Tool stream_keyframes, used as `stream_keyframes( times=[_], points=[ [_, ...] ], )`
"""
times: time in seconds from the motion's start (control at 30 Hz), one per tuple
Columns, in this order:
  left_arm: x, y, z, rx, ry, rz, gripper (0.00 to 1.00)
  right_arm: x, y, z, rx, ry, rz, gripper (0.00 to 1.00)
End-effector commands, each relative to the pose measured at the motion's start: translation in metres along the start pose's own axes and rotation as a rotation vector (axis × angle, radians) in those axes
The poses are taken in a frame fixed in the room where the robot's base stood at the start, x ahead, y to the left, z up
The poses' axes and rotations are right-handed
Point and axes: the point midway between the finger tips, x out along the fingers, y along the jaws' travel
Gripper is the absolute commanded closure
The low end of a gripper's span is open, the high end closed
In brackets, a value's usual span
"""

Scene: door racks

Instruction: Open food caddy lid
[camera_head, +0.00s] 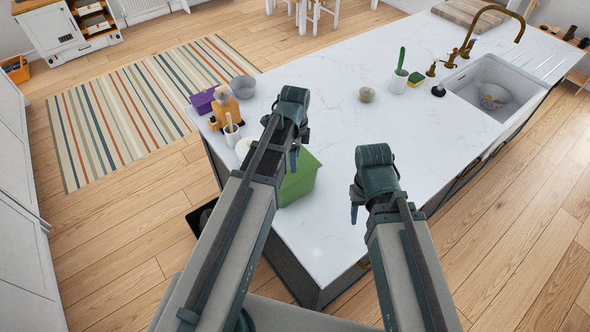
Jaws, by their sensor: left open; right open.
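The green food caddy (299,184) stands near the front left edge of the white countertop. My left arm crosses in front of it and hides its left part. The state of its lid is hard to tell from here. My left gripper (294,157) is above and beside the caddy's upper left part, mostly hidden behind its own wrist. It is open, and I see nothing held in it. My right gripper (354,212) is to the right of the caddy, apart from it, over bare countertop. It is open, with its fingers barely visible.
Left of the caddy are a purple box (203,101), a grey bowl (243,86), an orange-brown container (224,105) and a white cup (232,134). A small jar (366,94), a brush holder (398,82) and the sink (494,90) are farther back. The countertop's middle is clear.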

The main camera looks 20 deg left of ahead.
Motion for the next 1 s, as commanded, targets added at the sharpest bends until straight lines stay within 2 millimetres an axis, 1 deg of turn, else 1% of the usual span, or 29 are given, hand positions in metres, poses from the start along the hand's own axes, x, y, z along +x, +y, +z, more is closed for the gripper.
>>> stream_keyframes(
  times=[0.03, 0.13, 0.23, 0.47, 0.5, 0.57, 0.6, 0.67, 0.7, 0.83, 1.0],
  points=[
    [0.0125, 0.0000, 0.0001, 0.000, 0.000, 0.000, 0.39, 0.0124, -0.0012, -0.0008, 0.000, 0.000, 0.000, 0.50],
    [0.0194, 0.0000, 0.0001, 0.000, 0.000, 0.000, 0.39, 0.0192, -0.0018, -0.0013, 0.001, 0.001, 0.000, 0.50],
    [0.0218, 0.0000, 0.0001, 0.000, 0.000, 0.000, 0.39, 0.0216, -0.0020, -0.0014, 0.001, 0.001, 0.000, 0.50],
    [0.0206, 0.0000, 0.0001, 0.000, 0.000, 0.000, 0.39, 0.0205, -0.0019, -0.0014, 0.001, 0.001, 0.000, 0.50],
    [0.0206, 0.0000, 0.0001, 0.000, 0.000, 0.000, 0.41, 0.0205, -0.0019, -0.0014, 0.001, 0.001, 0.000, 0.50],
    [0.0206, 0.0000, 0.0001, 0.000, 0.000, 0.000, 0.51, 0.0205, -0.0019, -0.0013, 0.001, 0.001, 0.000, 0.50],
    [0.0206, 0.0000, 0.0001, 0.000, 0.000, 0.000, 0.58, 0.0205, -0.0019, -0.0013, 0.001, 0.001, 0.000, 0.50],
    [0.0206, 0.0000, 0.0001, 0.000, 0.000, 0.000, 0.69, 0.0205, -0.0019, -0.0013, 0.001, 0.001, 0.000, 0.50],
    [0.0206, -0.0001, 0.0001, 0.000, 0.000, 0.000, 0.77, 0.0205, -0.0019, -0.0013, 0.001, 0.001, 0.000, 0.50],
    [0.0207, 0.0000, 0.0001, 0.000, 0.000, 0.000, 1.00, 0.0205, -0.0019, -0.0013, 0.001, 0.001, 0.000, 0.50],
    [0.0207, 0.0000, 0.0000, 0.000, 0.000, 0.000, 1.00, 0.0206, -0.0019, -0.0013, 0.001, 0.001, 0.000, 0.50]
  ],
)
